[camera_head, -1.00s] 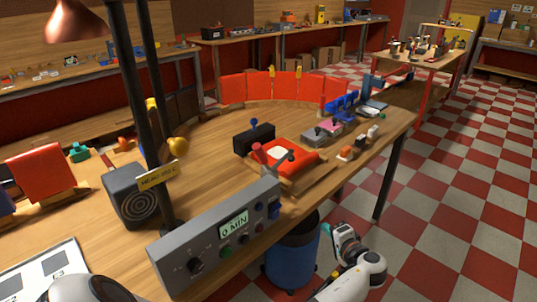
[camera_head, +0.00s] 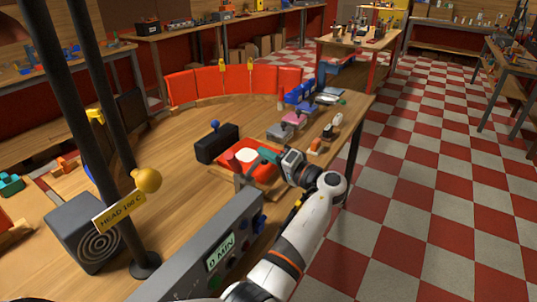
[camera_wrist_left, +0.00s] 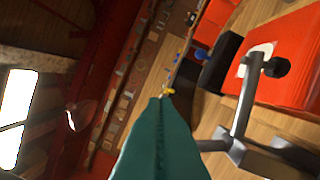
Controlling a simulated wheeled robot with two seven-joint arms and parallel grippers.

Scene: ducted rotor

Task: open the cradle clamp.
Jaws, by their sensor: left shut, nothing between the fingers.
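The cradle clamp shows in the left wrist view as a grey metal arm (camera_wrist_left: 243,105) with a black knob at its end. In the head view the red block (camera_head: 262,172) and white pad (camera_head: 246,155) are on the bench, and my gripper hides much of the clamp. My left gripper (camera_head: 264,153) is shut and empty, its teal fingers over the red block. These fingers (camera_wrist_left: 165,98) fill the lower middle of the left wrist view, left of the clamp arm. My right gripper is not in view.
A black box with a blue knob (camera_head: 217,145) stands left of the red block. A grey control panel (camera_head: 205,250) runs along the bench's near edge. Small blocks (camera_head: 290,125) stand behind the gripper. Bare wood (camera_head: 180,185) lies left of the clamp.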

